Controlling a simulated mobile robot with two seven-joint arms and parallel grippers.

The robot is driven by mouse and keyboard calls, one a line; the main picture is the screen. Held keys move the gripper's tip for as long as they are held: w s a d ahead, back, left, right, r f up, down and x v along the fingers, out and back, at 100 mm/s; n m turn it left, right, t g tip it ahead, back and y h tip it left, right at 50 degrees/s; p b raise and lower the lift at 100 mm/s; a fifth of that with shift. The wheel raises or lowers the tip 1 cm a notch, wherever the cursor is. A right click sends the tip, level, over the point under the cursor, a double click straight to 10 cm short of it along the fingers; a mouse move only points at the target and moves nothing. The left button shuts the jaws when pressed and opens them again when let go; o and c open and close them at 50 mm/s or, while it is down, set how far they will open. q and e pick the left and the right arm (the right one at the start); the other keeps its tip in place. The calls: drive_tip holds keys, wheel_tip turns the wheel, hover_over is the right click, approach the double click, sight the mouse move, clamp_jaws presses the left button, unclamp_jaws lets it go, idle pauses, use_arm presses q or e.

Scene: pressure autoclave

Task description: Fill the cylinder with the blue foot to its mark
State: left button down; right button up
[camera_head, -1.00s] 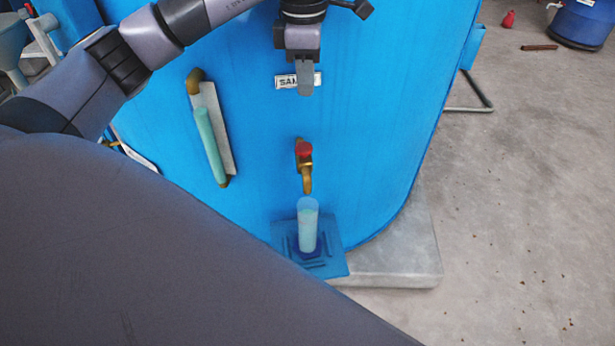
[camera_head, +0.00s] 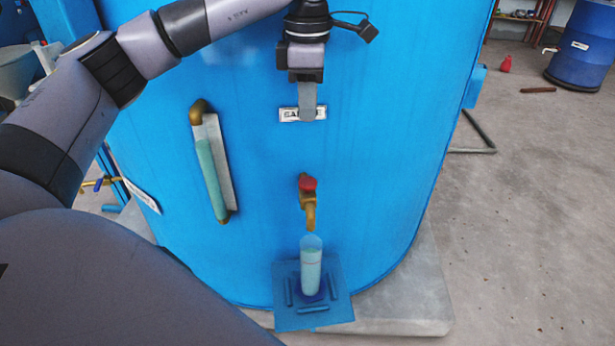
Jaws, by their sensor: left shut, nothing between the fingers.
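The clear cylinder (camera_head: 312,267) stands upright on its blue foot on a blue plate (camera_head: 338,305) at the base of the big blue tank. It holds pale liquid over much of its height, and a dark line shows on its upper part. The brass tap (camera_head: 309,207) with a red handle (camera_head: 308,183) sits directly above the cylinder's mouth. I cannot tell whether liquid is running from it. My left gripper (camera_head: 307,112) is shut and empty in front of the white label, above the tap. My right gripper is not in view.
The blue tank (camera_head: 380,150) fills the middle. A sight tube (camera_head: 213,175) with pale liquid is on its left face. A grey plinth (camera_head: 430,290) juts out at lower right. Open concrete floor lies right, with a blue drum (camera_head: 580,50) and a red object (camera_head: 505,64) farther back.

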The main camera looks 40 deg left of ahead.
sight(307, 181)
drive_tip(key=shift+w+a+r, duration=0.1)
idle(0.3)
use_arm(q)
wheel_tip(307, 181, down, 14)
idle(0.5)
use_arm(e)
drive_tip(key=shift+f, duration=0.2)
